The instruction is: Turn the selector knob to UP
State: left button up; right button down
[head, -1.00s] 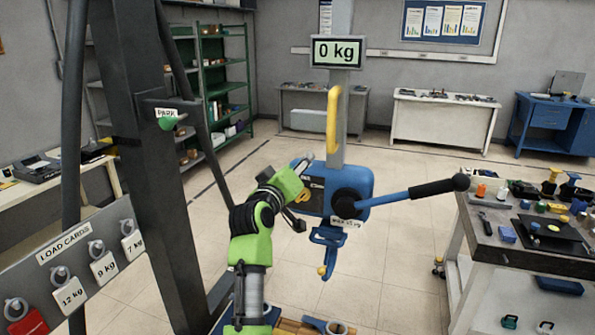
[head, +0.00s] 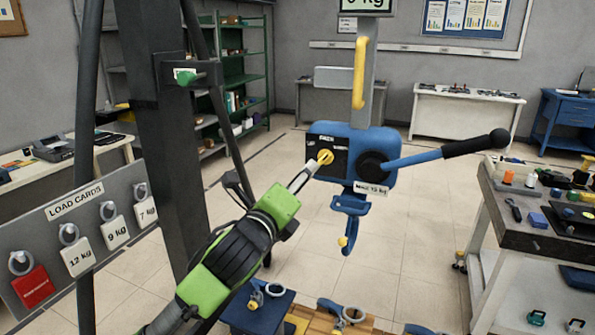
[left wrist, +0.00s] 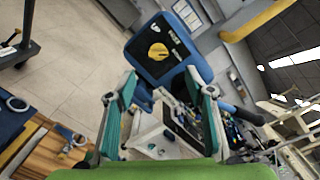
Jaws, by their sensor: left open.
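The yellow selector knob (head: 325,157) is on the dark front panel of the blue hoist box (head: 352,125). In the left wrist view the knob (left wrist: 158,52) faces the camera on that panel. Which mark it points to is too small to read. My left gripper (head: 308,172) is just in front of the knob at its lower left in the head view. In the left wrist view the fingers of the gripper (left wrist: 161,82) are spread apart with the knob beyond their tips. No clear contact shows. My right gripper is not in view.
A blue lever (head: 415,159) with a black grip sticks out to the right of the box. A blue hook (head: 350,207) hangs below. A dark post (head: 160,150) and load card board (head: 62,215) stand at left. A cluttered bench (head: 545,235) stands at right.

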aim_at(322, 159)
pick_arm(q)
jog(key=shift+m, duration=0.4)
jog(key=p+x, duration=0.1)
jog(key=x, duration=0.3)
jog(key=p+x, duration=0.1)
jog(key=x, duration=0.4)
jog(key=p+x, duration=0.1)
jog(key=x, duration=0.3)
jog(key=shift+w+d+f, duration=0.15)
jog(key=shift+w+f, duration=0.1)
jog(key=shift+f, duration=0.1)
jog(key=c, duration=1.1)
